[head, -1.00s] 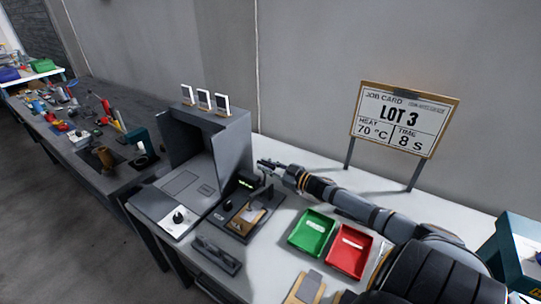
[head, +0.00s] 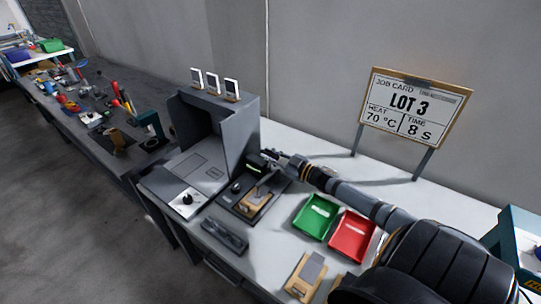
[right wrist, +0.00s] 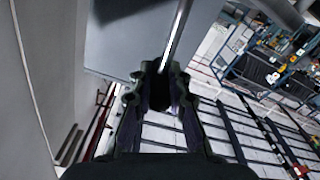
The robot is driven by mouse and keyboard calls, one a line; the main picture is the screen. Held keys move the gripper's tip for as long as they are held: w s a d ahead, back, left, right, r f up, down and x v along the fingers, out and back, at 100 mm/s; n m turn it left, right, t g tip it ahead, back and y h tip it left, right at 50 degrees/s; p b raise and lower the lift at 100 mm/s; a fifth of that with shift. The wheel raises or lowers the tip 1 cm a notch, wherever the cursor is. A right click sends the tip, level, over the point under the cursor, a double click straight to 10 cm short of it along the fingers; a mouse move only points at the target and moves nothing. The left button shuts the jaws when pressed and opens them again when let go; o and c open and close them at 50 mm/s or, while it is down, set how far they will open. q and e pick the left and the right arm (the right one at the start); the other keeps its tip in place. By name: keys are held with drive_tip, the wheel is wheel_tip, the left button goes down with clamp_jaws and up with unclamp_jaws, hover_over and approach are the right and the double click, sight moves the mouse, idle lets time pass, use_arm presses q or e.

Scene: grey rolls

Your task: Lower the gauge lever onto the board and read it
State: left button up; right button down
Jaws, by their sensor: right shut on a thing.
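The gauge (head: 237,207) is a dark base on the white bench, with a small green-lit display (head: 255,168) at its back. A tan board (head: 256,203) lies on the base. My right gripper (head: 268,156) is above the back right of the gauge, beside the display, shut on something. In the right wrist view a thin bright rod (right wrist: 178,35) runs down to the fingers (right wrist: 162,98); it appears to be the gauge lever. Whether the lever touches the board is too small to tell. My left gripper is not in view.
A grey open booth (head: 243,130) stands left of the gauge, with several white cards on top. A green tray (head: 299,228) and a red tray (head: 336,251) lie to the right. Another tan board (head: 299,290) is in front.

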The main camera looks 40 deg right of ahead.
drive_tip(key=c, duration=1.3)
unclamp_jaws()
drive_tip(key=shift+f, duration=0.15)
drive_tip(key=v, duration=0.7)
drive_tip(key=shift+s, duration=0.25)
drive_tip(key=shift+d, duration=0.1)
